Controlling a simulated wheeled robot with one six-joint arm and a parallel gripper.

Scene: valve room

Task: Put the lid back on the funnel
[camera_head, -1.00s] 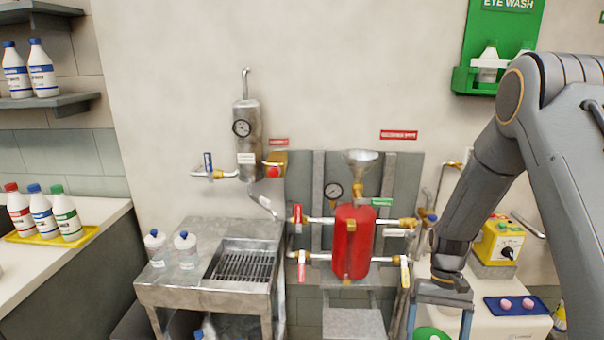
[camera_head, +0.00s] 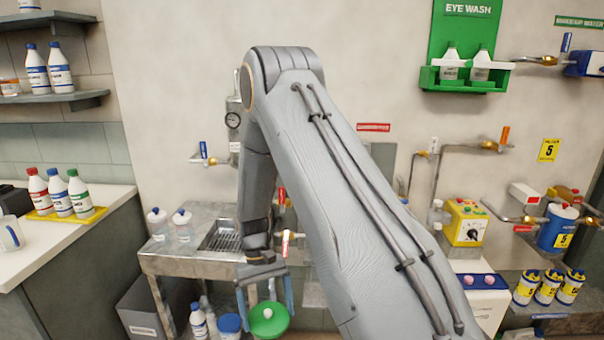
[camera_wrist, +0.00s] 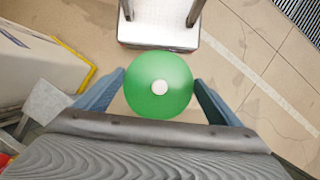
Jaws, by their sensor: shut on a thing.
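The lid is a round green disc with a white knob (camera_head: 268,319), low in the head view, and it fills the middle of the wrist view (camera_wrist: 160,100). My gripper (camera_head: 265,303) is shut on the lid, with one blue-grey finger on each side of it in the wrist view (camera_wrist: 159,80). The lid looks roughly level and hangs in front of the metal sink stand. The funnel is hidden now behind my arm, as is most of the red tank below it.
The metal sink stand (camera_head: 180,262) holds two clear bottles. A blue-lidded tub (camera_head: 230,324) and a white bottle (camera_head: 198,320) are close left of the lid. A yellow control box (camera_head: 465,222) and several yellow-labelled cans (camera_head: 548,288) are at right. Open tiled floor (camera_wrist: 255,70) shows beneath the lid.

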